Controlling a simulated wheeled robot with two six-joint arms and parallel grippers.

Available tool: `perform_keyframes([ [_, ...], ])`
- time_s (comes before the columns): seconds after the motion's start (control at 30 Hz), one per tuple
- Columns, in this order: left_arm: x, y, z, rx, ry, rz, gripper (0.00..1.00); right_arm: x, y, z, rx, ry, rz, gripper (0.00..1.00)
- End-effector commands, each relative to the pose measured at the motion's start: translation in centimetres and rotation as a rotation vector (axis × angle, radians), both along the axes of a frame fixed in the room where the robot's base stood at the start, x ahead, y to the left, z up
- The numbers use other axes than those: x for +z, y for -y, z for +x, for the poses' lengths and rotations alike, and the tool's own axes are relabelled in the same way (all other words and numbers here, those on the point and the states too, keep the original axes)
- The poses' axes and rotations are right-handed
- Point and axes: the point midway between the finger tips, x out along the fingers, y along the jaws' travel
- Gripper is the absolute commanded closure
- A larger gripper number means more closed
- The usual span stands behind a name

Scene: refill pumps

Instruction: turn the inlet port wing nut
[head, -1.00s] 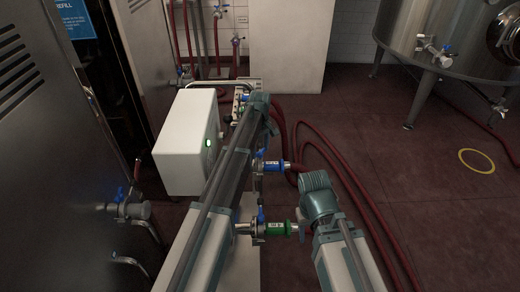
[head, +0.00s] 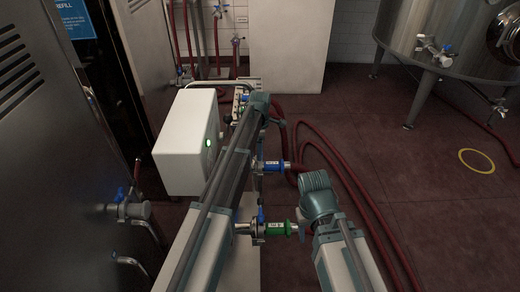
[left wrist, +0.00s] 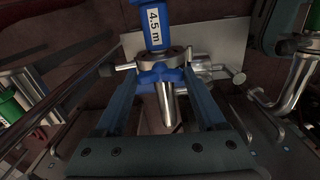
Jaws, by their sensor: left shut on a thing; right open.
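In the left wrist view, a blue wing nut (left wrist: 160,76) sits around a steel clamp joint below a blue hose collar marked 4.5 m (left wrist: 155,24). My left gripper (left wrist: 161,80) has one finger on each side of the nut and is shut on it. In the head view, my left arm reaches forward past the white box, and its fingertips are hidden. A blue-collared hose end (head: 276,166) and a green-collared hose end (head: 279,229) show right of that arm. My right gripper (head: 306,226) is open close to the green collar; its fingers are hard to make out.
A white box (head: 182,150) with a green light stands left of my left arm. Red hoses (head: 345,175) run along the floor on the right. A steel tank (head: 440,45) stands at the back right. Open floor lies between the hoses and tank.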

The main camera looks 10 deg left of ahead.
Motion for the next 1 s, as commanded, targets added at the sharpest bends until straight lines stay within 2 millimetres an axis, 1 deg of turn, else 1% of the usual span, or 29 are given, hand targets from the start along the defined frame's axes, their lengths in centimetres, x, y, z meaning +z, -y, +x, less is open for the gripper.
perform_keyframes([
  [0.27, 0.00, -0.02, 0.02, 0.055, 0.000, 0.000, 0.83, 0.00, 0.00, 0.00, 0.000, 0.000, 0.000, 0.50],
  [0.7, 0.00, -0.02, 0.02, 0.063, 0.000, 0.000, 0.83, 0.00, 0.00, 0.00, 0.000, 0.000, 0.000, 0.50],
  [0.73, 0.00, -0.02, 0.02, 0.062, 0.000, 0.000, 0.22, 0.00, 0.00, 0.00, 0.000, 0.000, 0.000, 0.50],
  [0.8, 0.00, -0.02, 0.02, 0.062, 0.000, 0.000, 0.10, 0.00, 0.00, 0.00, 0.000, 0.000, 0.000, 0.50],
  [0.87, 0.00, -0.02, 0.01, 0.062, 0.000, 0.000, 0.00, 0.00, 0.00, 0.00, 0.000, 0.000, 0.000, 0.50],
  [1.0, 0.00, -0.01, 0.01, 0.061, 0.000, 0.000, 0.00, 0.00, 0.00, 0.00, 0.000, 0.000, 0.000, 0.50],
])
